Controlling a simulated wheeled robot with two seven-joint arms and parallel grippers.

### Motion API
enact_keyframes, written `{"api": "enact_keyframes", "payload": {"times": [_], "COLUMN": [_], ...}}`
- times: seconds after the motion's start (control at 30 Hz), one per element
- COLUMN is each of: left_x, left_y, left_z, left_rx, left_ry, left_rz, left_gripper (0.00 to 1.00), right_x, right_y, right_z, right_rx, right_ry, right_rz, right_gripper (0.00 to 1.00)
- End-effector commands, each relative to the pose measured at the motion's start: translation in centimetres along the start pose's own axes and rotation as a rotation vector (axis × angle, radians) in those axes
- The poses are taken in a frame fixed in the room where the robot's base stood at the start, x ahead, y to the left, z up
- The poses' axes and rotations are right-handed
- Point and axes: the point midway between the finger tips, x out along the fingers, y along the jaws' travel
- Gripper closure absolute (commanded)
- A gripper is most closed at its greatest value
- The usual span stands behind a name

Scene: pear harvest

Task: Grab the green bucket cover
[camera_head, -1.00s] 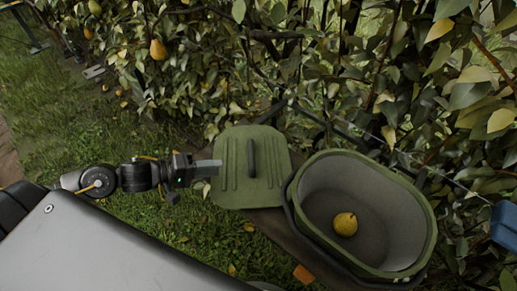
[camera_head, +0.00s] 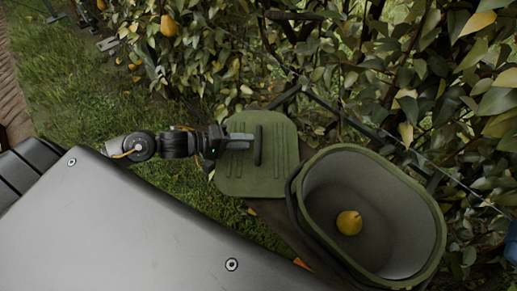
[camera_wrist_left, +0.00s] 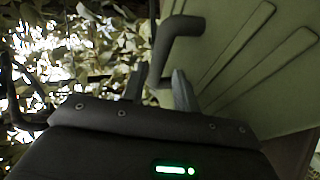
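The green bucket cover (camera_head: 276,182) lies flat beside the bucket, with a dark bar handle (camera_head: 258,146) standing up on it. My left gripper (camera_head: 248,141) reaches over the cover from the left, its fingertips close to the handle. In the left wrist view the gripper (camera_wrist_left: 158,82) is open, with its two fingers apart. The handle (camera_wrist_left: 174,38) curves down just ahead of and partly between the fingertips there. I cannot tell whether they touch it. The cover (camera_wrist_left: 262,85) fills the right of that view. My right gripper is not in view.
The open green bucket (camera_head: 432,215) stands right of the cover, with a yellow pear (camera_head: 349,223) inside. Leafy pear branches crowd the back, with a pear (camera_head: 168,26) hanging at upper left. Grass (camera_head: 75,100) is open on the left. A blue object (camera_head: 511,243) shows at the right edge.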

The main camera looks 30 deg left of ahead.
Motion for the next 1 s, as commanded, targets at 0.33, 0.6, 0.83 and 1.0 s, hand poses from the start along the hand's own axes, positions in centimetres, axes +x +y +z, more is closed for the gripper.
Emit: {"api": "enact_keyframes", "payload": {"times": [0.33,0.6,0.83,1.0], "left_x": [3.2,5.3,5.2,5.2], "left_y": [0.4,0.2,0.2,0.1], "left_z": [-0.1,0.0,0.0,0.0], "left_rx": [0.001,0.000,0.000,0.000], "left_ry": [0.001,0.000,0.000,0.000], "left_rz": [0.004,0.000,0.000,0.000], "left_gripper": [0.70,0.70,0.78,1.00], "right_x": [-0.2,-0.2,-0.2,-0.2], "right_y": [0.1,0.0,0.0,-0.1], "right_z": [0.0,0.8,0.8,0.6], "right_rx": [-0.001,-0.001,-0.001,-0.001], "right_ry": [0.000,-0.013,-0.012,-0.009], "right_rz": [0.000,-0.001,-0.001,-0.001], "right_gripper": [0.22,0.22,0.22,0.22]}}
